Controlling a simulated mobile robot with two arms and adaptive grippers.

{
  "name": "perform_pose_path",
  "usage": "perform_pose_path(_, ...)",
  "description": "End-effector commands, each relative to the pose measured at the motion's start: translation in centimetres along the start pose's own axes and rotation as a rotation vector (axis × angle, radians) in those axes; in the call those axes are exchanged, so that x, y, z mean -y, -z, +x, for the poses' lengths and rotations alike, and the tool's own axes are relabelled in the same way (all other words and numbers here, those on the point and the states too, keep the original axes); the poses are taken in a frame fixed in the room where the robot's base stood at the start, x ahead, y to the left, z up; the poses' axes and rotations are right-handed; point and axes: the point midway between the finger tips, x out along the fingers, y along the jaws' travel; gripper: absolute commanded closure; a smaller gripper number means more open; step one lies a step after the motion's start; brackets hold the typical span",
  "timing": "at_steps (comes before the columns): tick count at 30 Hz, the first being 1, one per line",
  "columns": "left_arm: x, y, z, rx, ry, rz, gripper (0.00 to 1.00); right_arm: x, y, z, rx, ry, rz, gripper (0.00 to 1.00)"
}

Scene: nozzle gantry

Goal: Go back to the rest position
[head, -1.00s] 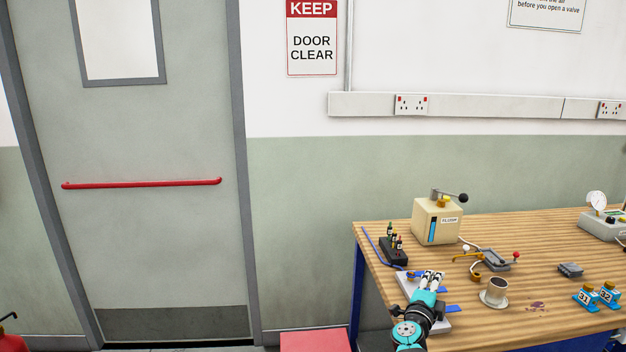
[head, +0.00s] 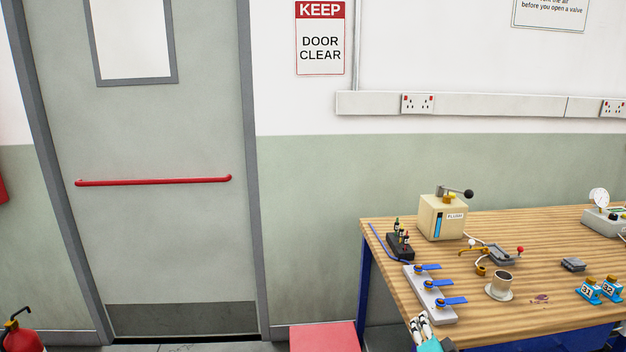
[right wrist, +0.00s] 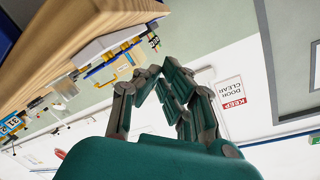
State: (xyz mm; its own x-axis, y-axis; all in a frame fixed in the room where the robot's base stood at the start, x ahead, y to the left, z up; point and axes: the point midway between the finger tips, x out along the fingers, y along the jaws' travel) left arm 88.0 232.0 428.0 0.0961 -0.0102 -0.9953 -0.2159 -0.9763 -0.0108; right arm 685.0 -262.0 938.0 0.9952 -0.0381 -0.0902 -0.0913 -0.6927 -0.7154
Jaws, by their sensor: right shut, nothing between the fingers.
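My right gripper (head: 420,328) is at the bottom of the head view, by the near left edge of the workbench (head: 520,318). It is shut and empty. It fills the middle of the right wrist view (right wrist: 163,78), where the bench edge (right wrist: 75,45) shows at the upper left. A grey strip with blue levers (head: 427,285) lies on the bench just beyond the gripper, apart from it. My left gripper is out of view.
The bench holds a cream flush box (head: 440,218), a black block with small bottles (head: 401,245), a cup (head: 500,283) and blue numbered blocks (head: 590,290). A red box (head: 323,337) stands left of the bench. A fire extinguisher (head: 20,335) stands at the far left.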

Motion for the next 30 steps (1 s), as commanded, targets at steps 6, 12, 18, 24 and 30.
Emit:
perform_pose_path(6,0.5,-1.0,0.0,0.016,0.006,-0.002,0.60,-2.7,-8.7,-12.6,0.458,-0.061,-0.401,1.00)
perform_pose_path(12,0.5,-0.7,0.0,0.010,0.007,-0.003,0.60,-4.7,-12.2,-24.1,0.779,-0.157,-0.642,1.00)
perform_pose_path(18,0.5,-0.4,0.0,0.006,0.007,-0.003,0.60,-5.6,-12.6,-31.4,0.954,-0.227,-0.756,1.00)
perform_pose_path(24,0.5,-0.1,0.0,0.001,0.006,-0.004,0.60,-5.9,-12.2,-36.9,1.077,-0.284,-0.825,1.00)
perform_pose_path(30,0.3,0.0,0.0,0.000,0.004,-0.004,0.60,-5.9,-11.4,-41.4,1.173,-0.332,-0.872,1.00)
